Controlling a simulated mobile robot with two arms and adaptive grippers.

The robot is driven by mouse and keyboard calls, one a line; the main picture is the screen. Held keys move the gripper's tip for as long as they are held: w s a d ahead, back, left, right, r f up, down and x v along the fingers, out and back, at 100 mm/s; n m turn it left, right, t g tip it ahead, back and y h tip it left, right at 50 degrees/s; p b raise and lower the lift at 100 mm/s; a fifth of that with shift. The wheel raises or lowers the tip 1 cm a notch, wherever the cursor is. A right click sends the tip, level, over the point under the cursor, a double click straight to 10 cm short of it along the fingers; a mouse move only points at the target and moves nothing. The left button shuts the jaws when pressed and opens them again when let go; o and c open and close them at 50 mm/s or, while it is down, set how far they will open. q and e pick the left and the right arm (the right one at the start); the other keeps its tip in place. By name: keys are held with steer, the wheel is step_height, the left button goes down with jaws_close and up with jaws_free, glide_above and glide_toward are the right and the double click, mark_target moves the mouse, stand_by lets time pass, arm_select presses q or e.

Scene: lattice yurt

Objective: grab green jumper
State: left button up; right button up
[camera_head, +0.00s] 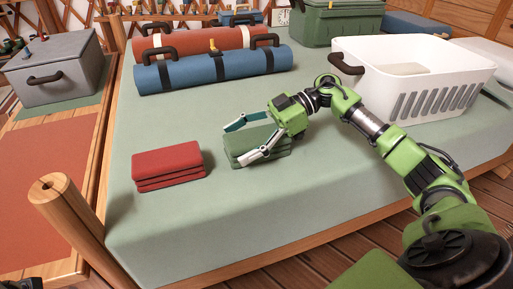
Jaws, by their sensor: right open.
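The green jumper (273,152) lies folded on the pale green bed, to the right of a folded red garment (166,163). My right gripper (233,144) is at the green jumper, coming in from the right. Its two fingers are spread apart, one toward the far side and one across the near top of the jumper, and they partly hide it. I cannot tell whether the fingers touch the cloth. My left gripper does not show.
A white basket (425,104) with something pale inside stands at the right. Blue (216,68) and orange (190,43) rolls lie at the back. A grey box (58,72) stands at far left. A wooden bedpost (72,220) rises at front left. The bed's near middle is clear.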

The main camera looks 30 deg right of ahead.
steer(key=shift+r, duration=0.1)
steer(key=c, duration=1.3)
steer(key=shift+c, duration=0.2)
